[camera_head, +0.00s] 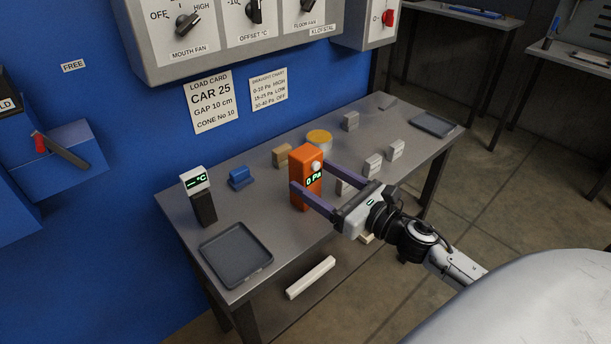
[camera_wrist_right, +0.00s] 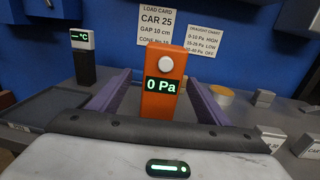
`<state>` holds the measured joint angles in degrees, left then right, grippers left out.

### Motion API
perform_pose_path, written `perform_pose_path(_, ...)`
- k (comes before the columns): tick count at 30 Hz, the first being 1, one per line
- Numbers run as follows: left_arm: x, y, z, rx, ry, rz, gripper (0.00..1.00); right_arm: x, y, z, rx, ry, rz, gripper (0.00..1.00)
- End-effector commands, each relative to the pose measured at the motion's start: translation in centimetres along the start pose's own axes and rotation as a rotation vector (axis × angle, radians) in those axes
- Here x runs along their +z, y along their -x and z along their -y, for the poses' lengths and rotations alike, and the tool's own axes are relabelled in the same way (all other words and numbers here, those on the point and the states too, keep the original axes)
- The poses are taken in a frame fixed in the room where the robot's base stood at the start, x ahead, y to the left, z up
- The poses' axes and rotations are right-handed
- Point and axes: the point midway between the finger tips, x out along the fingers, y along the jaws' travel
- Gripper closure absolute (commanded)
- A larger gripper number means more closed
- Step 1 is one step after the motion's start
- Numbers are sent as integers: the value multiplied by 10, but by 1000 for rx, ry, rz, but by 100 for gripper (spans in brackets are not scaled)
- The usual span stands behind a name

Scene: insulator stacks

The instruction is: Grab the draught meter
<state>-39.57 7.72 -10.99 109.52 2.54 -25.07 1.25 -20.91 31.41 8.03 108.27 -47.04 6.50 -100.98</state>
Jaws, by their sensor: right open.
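The draught meter (camera_head: 307,178) is an upright orange block on the grey table, with a white knob and a display reading 0 Pa. In the right wrist view the draught meter (camera_wrist_right: 163,100) stands centred between the two purple fingers. My right gripper (camera_head: 318,178) is open, with one finger on each side of the meter. I cannot tell whether either finger touches it. The right gripper's fingers also show in the right wrist view (camera_wrist_right: 160,92). My left gripper is not in view.
A black thermometer (camera_head: 203,197) with a white head and a dark tray (camera_head: 236,252) are at the table's left. A blue block (camera_head: 240,178), a tan block (camera_head: 282,155), a yellow-topped round tin (camera_head: 319,138) and several grey blocks stand around the meter. Another tray (camera_head: 433,125) is at the right end.

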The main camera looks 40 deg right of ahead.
Motion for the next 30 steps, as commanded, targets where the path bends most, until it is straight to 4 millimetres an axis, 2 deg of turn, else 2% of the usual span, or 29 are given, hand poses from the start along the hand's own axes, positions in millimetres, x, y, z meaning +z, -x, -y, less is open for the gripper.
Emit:
perform_pose_path(3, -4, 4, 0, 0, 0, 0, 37, 4, -19, 4, 0, 0, 3, 30)
perform_pose_path(7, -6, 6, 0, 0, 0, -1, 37, 2, -35, 4, 0, 0, 2, 30)
perform_pose_path(17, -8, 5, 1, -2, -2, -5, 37, 0, -42, 3, 0, -1, -1, 30)
perform_pose_path(26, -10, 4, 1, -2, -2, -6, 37, 0, -41, 3, 0, -2, 0, 78)
perform_pose_path(30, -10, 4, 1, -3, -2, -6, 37, 1, -42, 3, 0, -2, 1, 78)
